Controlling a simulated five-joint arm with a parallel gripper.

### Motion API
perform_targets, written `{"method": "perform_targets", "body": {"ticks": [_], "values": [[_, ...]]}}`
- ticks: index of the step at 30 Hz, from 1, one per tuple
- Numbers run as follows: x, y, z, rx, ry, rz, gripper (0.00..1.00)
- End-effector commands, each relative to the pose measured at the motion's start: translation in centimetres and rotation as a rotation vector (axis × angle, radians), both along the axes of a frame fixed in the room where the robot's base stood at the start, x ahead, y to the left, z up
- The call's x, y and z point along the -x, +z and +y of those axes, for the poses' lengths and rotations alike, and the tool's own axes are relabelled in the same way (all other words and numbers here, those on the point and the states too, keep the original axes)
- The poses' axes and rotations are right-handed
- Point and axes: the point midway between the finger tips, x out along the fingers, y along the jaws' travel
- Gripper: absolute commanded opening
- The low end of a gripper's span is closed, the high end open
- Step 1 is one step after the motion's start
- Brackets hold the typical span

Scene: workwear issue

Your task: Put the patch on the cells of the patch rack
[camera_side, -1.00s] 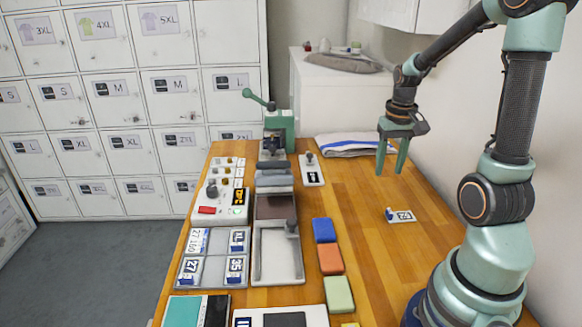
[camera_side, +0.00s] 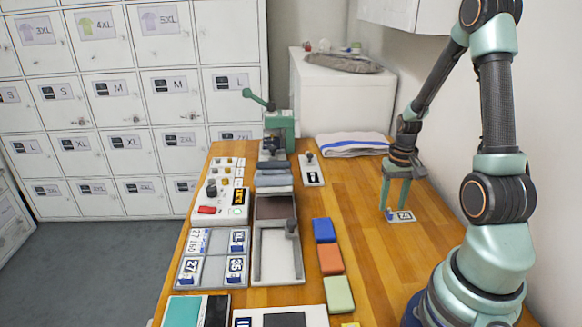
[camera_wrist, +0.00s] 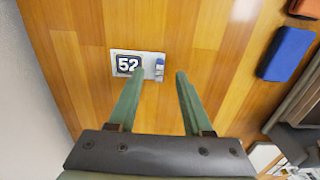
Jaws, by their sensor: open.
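The patch (camera_side: 404,216) is a small white plate marked 52 on a dark square, with a blue grip at one end. It lies flat on the right part of the wooden table, and shows in the wrist view (camera_wrist: 128,64). My gripper (camera_side: 393,208) is low over it and open, its green fingers pointing down. In the wrist view, the gripper's tips (camera_wrist: 160,73) are on either side of the blue grip's line; I cannot tell whether they touch. The grey patch rack (camera_side: 213,270) is at the table's left, with labelled patches such as XL, 27 and 35.
Blue (camera_side: 324,230), orange (camera_side: 330,259) and green (camera_side: 338,294) blocks lie between rack and patch. A grey tray (camera_side: 257,270) stands beside the rack. A control box (camera_side: 229,203) and green press (camera_side: 281,128) are behind. Bare wood surrounds the patch.

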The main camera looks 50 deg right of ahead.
Motion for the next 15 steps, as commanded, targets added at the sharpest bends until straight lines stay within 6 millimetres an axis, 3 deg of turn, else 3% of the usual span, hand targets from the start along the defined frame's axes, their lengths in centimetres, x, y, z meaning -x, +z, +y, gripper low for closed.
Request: {"method": "perform_targets", "body": {"ticks": [6, 14, 15], "values": [[0.1, -2.2, 0.0, -0.001, 0.0, 0.001, 0.5], [0.0, -2.4, 0.0, 0.001, 0.0, -0.001, 0.5], [0.0, -2.4, 0.0, 0.001, 0.0, -0.001, 0.46]]}}
